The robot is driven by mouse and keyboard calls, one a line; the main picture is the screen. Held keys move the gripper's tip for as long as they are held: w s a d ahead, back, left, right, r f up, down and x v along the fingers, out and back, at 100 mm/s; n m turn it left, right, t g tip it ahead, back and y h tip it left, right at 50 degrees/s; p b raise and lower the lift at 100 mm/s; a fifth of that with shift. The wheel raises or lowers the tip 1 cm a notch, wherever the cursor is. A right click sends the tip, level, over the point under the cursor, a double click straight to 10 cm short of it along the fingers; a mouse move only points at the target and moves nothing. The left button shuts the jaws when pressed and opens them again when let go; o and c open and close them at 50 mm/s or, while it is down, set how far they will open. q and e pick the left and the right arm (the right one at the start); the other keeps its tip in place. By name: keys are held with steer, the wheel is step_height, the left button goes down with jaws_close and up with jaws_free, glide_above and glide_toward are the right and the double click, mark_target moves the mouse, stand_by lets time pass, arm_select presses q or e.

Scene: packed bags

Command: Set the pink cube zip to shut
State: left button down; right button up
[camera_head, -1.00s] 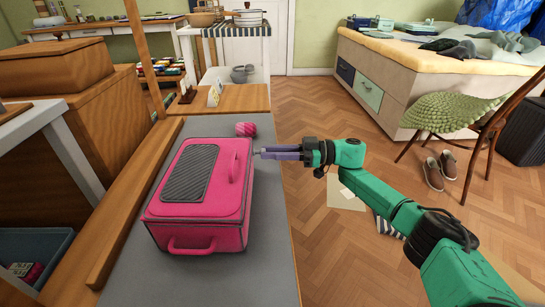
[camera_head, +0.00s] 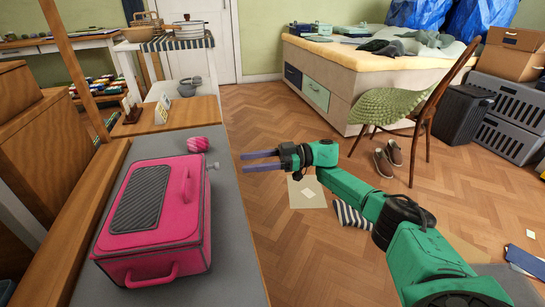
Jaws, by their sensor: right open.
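The pink cube (camera_head: 192,232), a bag with a dark ribbed panel (camera_head: 140,198) on its lid, lies on the grey bench top (camera_head: 232,250). Its lid lies flat, with a dark seam line around the edge. A small grey tab, apparently the zip pull (camera_head: 214,166), sticks out at its far right corner. My right gripper (camera_head: 243,162) is to the right of that corner, apart from the bag, with its two fingers spread and nothing between them. The fingers point left toward the tab. My left gripper is not in view.
A pink striped ball (camera_head: 198,144) lies just behind the bag. A wooden board (camera_head: 180,112) with small cards stands beyond it. A wooden rail runs along the bench's left side. A chair (camera_head: 420,110) and shoes (camera_head: 386,160) are at the right, with open floor between.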

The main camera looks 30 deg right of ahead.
steer(key=v, duration=0.7)
steer(key=shift+d, duration=0.35)
steer(key=shift+s, duration=0.1)
